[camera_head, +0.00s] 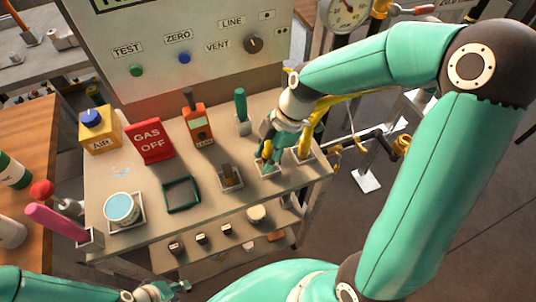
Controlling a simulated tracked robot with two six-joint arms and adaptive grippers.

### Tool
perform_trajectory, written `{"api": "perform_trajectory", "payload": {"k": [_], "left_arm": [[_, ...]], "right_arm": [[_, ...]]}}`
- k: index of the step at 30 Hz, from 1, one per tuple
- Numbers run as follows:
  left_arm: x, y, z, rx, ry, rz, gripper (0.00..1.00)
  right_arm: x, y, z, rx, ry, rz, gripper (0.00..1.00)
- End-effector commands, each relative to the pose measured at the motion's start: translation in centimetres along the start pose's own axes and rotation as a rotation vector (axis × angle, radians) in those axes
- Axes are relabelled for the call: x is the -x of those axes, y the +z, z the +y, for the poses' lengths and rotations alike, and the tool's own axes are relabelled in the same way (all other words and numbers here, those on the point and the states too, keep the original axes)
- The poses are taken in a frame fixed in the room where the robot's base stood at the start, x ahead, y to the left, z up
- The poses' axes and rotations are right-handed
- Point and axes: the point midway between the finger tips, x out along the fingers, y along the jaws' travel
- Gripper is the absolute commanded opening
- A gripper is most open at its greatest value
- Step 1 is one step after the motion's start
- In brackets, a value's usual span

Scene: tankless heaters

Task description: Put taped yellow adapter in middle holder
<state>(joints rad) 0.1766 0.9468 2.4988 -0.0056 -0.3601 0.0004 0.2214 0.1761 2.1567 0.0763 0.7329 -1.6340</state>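My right gripper (270,150) reaches down from the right arm over a small pale holder (268,171) on the bench, in the middle of a row of three. A small yellow piece, likely the taped yellow adapter (262,160), shows at its fingertips just above or in that holder. The fingers hide most of it; its tape and the grip cannot be made out. The holder to the left (230,187) has a brownish block in it. The holder to the right (306,157) has a yellow upright piece. My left gripper (178,288) is low at the bottom edge, away from the bench top, with nothing visible in it.
A panel (200,75) stands behind.

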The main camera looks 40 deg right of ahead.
Motion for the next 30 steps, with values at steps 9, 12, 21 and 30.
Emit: {"api": "perform_trajectory", "payload": {"k": [9, 12, 21, 30], "left_arm": [[0.0, 0.0, 0.0, 0.0, 0.0, 0.0, 0.4], [0.3, 0.0, 0.1, 0.0, 0.0, 0.0, 0.4], [0.2, 0.0, 0.1, 0.0, 0.0, 0.0, 0.4], [0.2, 0.0, 0.1, 0.0, 0.0, 0.0, 0.4]], "right_arm": [[0.1, 0.0, 0.0, 0.0, 0.0, 0.0, 0.55], [0.3, -0.1, 0.0, 0.0, 0.0, 0.0, 0.55], [4.2, -0.1, 0.2, 0.0, 0.008, -0.001, 0.55], [10.0, 0.0, 0.1, 0.0, 0.006, -0.001, 0.55]]}}
